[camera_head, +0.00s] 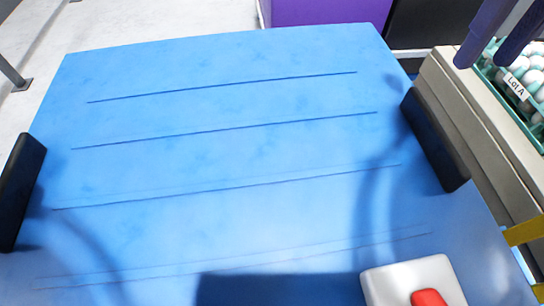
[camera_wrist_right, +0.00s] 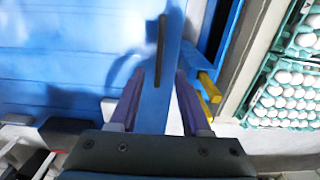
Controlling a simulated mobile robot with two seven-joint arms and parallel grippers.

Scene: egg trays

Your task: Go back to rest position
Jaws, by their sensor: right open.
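My right gripper (camera_head: 483,62) hangs at the top right of the head view, its two purple fingers apart. In the right wrist view the same gripper (camera_wrist_right: 161,78) is open with nothing between its fingers. It is above the right side of the blue surface, to the left of the egg trays in that view. A green egg tray (camera_head: 487,69) labelled "Lot A" holds white eggs at the right edge of the head view, partly cut off. My left gripper is not in view.
The blue ridged surface (camera_head: 230,165) is bare in the middle. Black blocks stand at its left (camera_head: 20,190) and right (camera_head: 436,140) edges. A white box (camera_head: 388,284) with a red button (camera_head: 428,297) is at the front. A purple box (camera_head: 320,12) is behind.

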